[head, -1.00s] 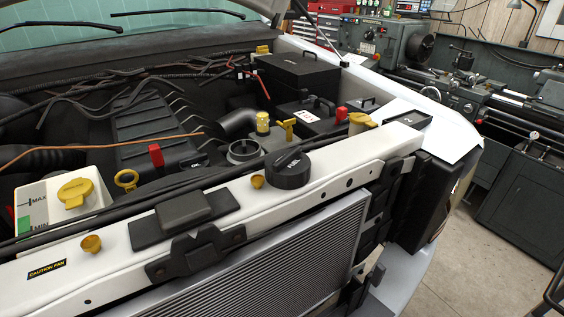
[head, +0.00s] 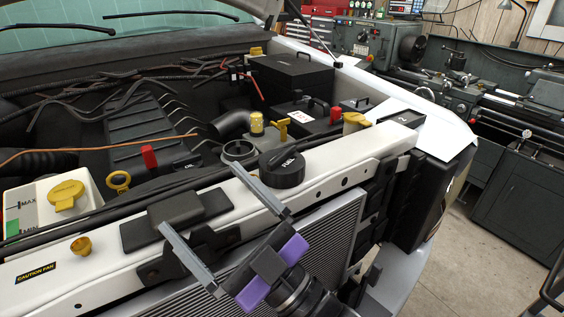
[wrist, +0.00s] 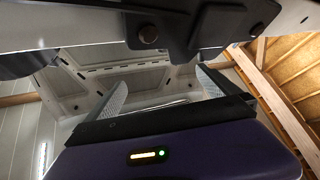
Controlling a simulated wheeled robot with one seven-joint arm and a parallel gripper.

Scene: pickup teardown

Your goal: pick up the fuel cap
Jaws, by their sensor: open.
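The fuel cap (head: 283,169) is a black, ridged round cap with pale lettering on top. One fingertip shows just left of the cap, the other further left near the black latch cover. I cannot tell whether a finger touches anything. In the wrist view my gripper (wrist: 155,92) points up toward the raised hood; a dark rounded shape at left is unclear.
A black latch cover (head: 165,222) and a small yellow knob (head: 81,246) sit on the crossmember. An open filler neck (head: 239,152) lies behind the cap. A reservoir with a yellow cap (head: 66,195) is at left. The radiator (head: 325,235) lies below.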

